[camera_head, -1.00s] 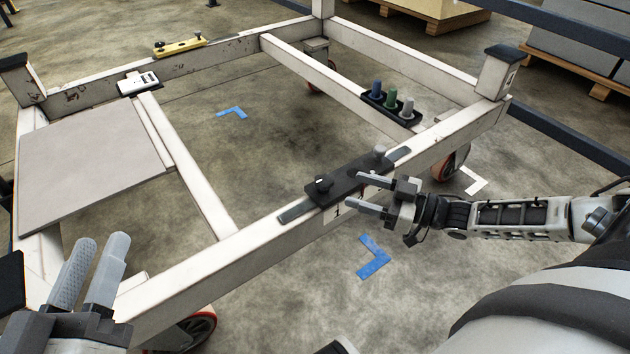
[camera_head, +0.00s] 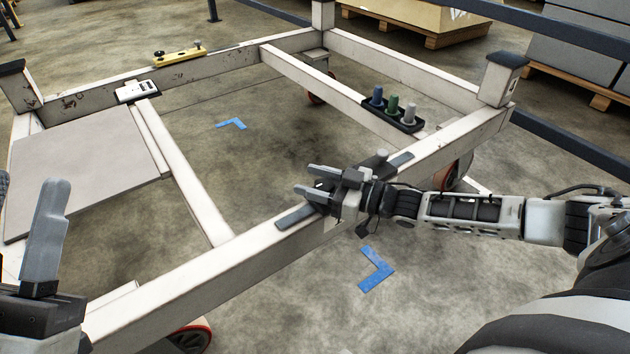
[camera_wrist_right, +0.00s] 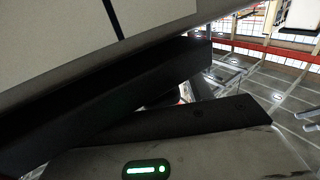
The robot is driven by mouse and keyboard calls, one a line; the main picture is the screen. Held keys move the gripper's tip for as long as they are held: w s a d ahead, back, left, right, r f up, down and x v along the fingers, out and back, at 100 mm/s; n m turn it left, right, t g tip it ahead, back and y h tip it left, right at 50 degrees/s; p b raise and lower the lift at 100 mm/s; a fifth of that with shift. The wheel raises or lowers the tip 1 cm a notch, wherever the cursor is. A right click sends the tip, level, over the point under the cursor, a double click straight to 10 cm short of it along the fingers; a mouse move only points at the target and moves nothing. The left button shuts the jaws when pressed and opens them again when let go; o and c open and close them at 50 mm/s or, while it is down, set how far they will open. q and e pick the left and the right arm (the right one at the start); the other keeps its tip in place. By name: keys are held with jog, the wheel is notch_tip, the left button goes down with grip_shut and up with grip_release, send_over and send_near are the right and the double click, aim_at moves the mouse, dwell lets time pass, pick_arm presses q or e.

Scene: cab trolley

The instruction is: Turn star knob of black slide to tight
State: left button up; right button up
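The black slide lies on the near white beam of the trolley. Its right part (camera_head: 378,161) with a grey peg shows in the head view; my right gripper covers most of the rest. My right gripper (camera_head: 304,179) is over the left part of the slide, its two fingers apart. The dark star knob (camera_head: 321,184) shows partly between the fingers; I cannot tell whether they touch it. The right wrist view is filled by dark, close surfaces, and the knob cannot be made out there. My left gripper (camera_head: 25,205) is at the left edge, partly cut off, its fingers apart.
A black holder with blue, green and grey pegs (camera_head: 392,106) sits on the cross beam. A yellow slide (camera_head: 180,57) and a white device (camera_head: 137,91) are on the far beam. A grey panel (camera_head: 80,168) covers the left. Blue tape (camera_head: 377,268) marks the floor.

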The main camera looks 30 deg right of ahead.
jog(key=c, duration=0.7)
pick_arm(q)
jog(key=shift+r, duration=0.1)
pick_arm(e)
jog(key=shift+o, duration=0.2)
